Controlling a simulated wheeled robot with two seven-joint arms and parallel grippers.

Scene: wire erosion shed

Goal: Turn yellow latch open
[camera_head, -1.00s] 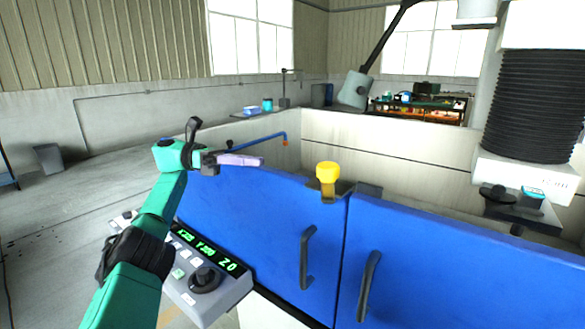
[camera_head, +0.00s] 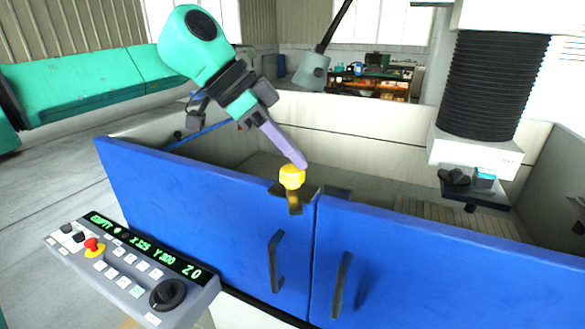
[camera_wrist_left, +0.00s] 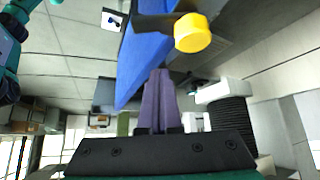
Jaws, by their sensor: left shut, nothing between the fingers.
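The yellow latch (camera_head: 292,177) sits on a dark bracket at the top edge of the blue doors, where the left door (camera_head: 190,205) meets the right door (camera_head: 430,270). My left gripper (camera_head: 301,163) reaches in from the upper left. Its purple fingers are shut and empty, with the tips right at the latch knob in the head view; I cannot tell whether they touch it. In the left wrist view the yellow latch (camera_wrist_left: 192,33) shows above and to the right of the shut fingertips (camera_wrist_left: 160,75). My right gripper is not in view.
A control panel (camera_head: 135,265) with a red button stands at the front left. Two dark door handles (camera_head: 275,262) hang below the latch. A machine head with black bellows (camera_head: 490,85) stands at the right over the open tank. A grey lamp (camera_head: 312,70) hangs behind.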

